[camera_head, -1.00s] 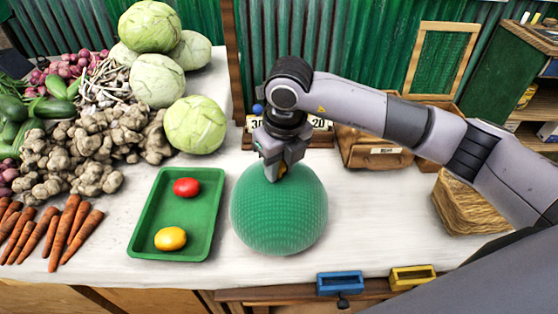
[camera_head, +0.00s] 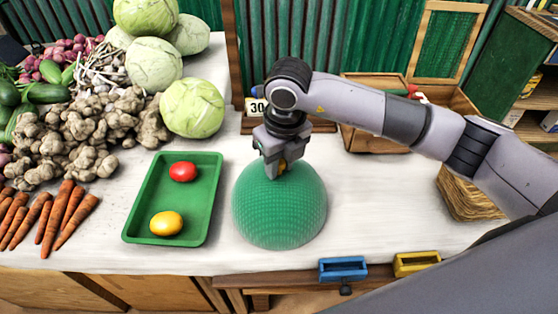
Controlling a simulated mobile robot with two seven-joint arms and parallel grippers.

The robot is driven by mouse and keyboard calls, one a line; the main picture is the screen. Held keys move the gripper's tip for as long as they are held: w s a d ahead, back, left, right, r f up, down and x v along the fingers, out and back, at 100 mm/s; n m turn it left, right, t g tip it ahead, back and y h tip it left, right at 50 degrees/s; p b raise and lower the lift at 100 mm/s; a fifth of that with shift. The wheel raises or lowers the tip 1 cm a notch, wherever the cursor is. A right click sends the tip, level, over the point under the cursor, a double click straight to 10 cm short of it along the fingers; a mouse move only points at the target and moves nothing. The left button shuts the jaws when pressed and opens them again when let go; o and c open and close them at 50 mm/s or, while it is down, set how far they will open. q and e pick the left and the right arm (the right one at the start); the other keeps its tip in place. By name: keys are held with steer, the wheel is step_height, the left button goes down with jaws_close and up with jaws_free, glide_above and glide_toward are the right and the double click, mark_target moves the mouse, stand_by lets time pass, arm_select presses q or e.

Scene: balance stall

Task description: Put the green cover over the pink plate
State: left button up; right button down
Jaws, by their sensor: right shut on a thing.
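The green cover (camera_head: 280,215) is a ribbed, mesh-like dome at the middle of the white counter, just right of the green tray. My right gripper (camera_head: 277,172) is above it, pointing down and shut on the small yellowish knob at its top. The dome is upright. I cannot tell whether its rim touches the counter or hangs slightly above it. The pink plate is not visible; the dome hides whatever is beneath it. My left gripper is not in view.
The green tray (camera_head: 148,228) holds a red tomato (camera_head: 183,172) and a yellow one (camera_head: 167,223). Vegetables fill the left. Blue (camera_head: 343,269) and yellow (camera_head: 416,263) bins sit at the front edge. A wooden crate (camera_head: 365,140) stands behind.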

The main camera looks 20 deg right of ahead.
stand_by(0.3)
steer(key=shift+c, duration=1.1)
jaws_free()
steer(key=shift+r, duration=0.15)
steer(key=shift+r+p, duration=2)
steer(key=shift+r, duration=1.45)
steer(key=shift+f, duration=0.1)
